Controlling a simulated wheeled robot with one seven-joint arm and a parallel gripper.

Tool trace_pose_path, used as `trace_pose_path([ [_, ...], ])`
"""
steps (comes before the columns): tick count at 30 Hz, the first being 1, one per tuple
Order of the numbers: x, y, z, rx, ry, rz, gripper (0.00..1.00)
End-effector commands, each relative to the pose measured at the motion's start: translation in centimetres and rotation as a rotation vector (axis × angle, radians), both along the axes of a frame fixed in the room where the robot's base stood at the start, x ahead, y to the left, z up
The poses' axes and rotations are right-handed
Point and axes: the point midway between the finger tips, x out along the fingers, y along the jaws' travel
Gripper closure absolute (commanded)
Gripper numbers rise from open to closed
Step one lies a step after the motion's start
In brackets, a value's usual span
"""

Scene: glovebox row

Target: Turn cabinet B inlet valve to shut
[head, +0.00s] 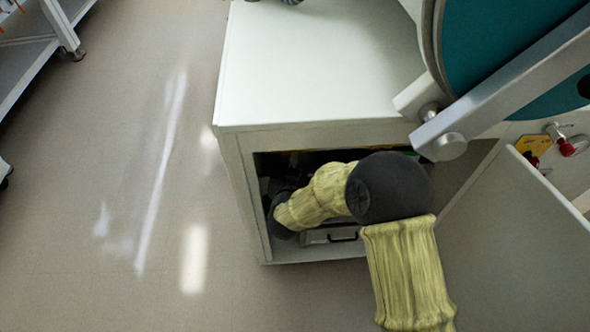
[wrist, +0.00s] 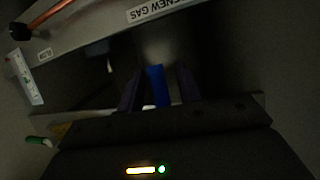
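In the wrist view, my gripper (wrist: 156,72) shows two dark fingers spread apart. An upright blue piece (wrist: 157,88), possibly a valve handle, stands between them with narrow dark gaps on both sides. I cannot tell whether a finger touches it. No label in view names it as the cabinet B inlet valve. In the head view, my arm bends into the open compartment of a white cabinet (head: 315,60), and my gripper is hidden inside.
The cabinet door (head: 515,215) stands open at right. A metal bar (head: 500,80) crosses above the opening. A green-tipped piece (wrist: 38,141) is at lower left. Floor at left is clear.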

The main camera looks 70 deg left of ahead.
Motion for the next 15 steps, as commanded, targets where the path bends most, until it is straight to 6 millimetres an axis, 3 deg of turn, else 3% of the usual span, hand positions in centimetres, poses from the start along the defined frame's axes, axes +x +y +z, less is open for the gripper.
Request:
trace_pose_path([
  [8,-0.3,-0.2,0.1,-0.002,0.0,0.004,0.65],
  [15,-1.5,-2.4,1.3,-0.003,0.0,0.005,0.65],
])
